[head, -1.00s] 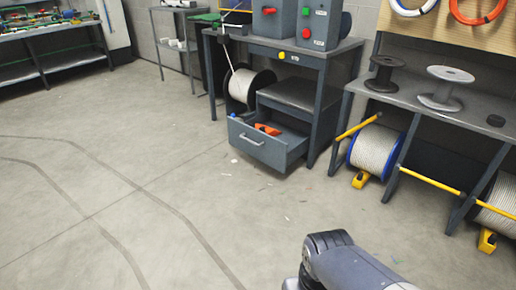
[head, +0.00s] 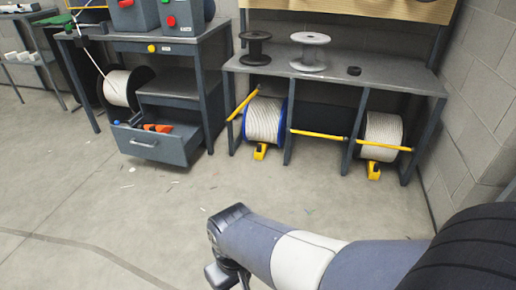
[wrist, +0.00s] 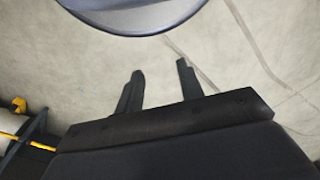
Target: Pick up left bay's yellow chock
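The yellow chock (head: 260,152) of the left bay sits on the floor, at the front of a white cable reel (head: 265,121) with a blue flange. A second yellow chock (head: 374,170) sits under the reel (head: 382,136) in the right bay. In the wrist view my gripper (wrist: 160,66) is open and empty, its two dark fingers apart over bare floor. A yellow piece (wrist: 19,105) shows at that view's left edge; I cannot tell which chock it is. In the head view my arm is at the lower middle, well short of the bench.
The bench (head: 340,78) has a yellow bar (head: 318,135) across its bays and spools on top. A desk with an open drawer (head: 158,140) juts out left of it. A block wall (head: 475,110) stands at the right. The floor (head: 300,195) before the bench is clear.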

